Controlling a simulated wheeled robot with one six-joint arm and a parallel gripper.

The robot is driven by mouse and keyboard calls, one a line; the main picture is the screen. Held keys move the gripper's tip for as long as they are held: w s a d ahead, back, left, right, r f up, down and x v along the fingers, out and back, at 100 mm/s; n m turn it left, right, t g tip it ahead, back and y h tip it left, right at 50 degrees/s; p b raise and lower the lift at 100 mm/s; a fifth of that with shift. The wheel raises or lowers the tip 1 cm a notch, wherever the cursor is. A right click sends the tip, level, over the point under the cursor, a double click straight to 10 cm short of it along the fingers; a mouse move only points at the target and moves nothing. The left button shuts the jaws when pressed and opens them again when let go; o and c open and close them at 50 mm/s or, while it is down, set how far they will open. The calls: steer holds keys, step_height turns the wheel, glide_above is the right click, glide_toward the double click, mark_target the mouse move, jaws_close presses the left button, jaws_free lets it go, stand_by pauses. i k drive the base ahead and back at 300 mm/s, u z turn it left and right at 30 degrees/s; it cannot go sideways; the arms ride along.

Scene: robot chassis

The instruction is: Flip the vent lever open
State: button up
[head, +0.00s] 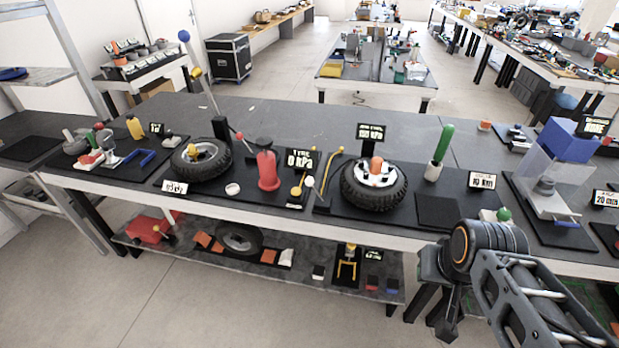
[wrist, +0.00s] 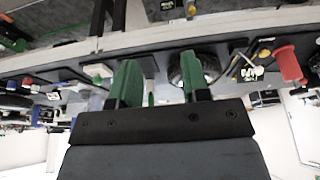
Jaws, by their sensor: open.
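No part is labelled as a vent lever, so I cannot tell for sure which it is. A thin yellow lever (head: 301,183) stands beside the red cylinder (head: 267,168) on a black mat, close to the "TYRE 0 kPa" sign (head: 301,160). The red cylinder also shows at the right of the wrist view (wrist: 288,64), where the scene looks upside down. My gripper (wrist: 158,78) is open, its two green fingers apart with nothing held. It is away from the yellow lever and touches nothing that I can see. In the head view my arm is at the lower right.
A green-handled tool (head: 443,145) stands upright further right. A lower shelf (head: 215,262) holds more parts. The dark bench top behind the mats is clear.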

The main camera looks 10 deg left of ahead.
mark_target(310, 181)
steer(key=u, duration=0.55)
steer(key=k, duration=0.65)
steer(key=u, duration=1.15)
steer(key=i, duration=0.7)
steer(key=u, duration=0.7)
steer(key=i, duration=0.8)
steer(key=z, duration=0.55)
steer(key=i, duration=0.75)
steer(key=z, duration=0.6)
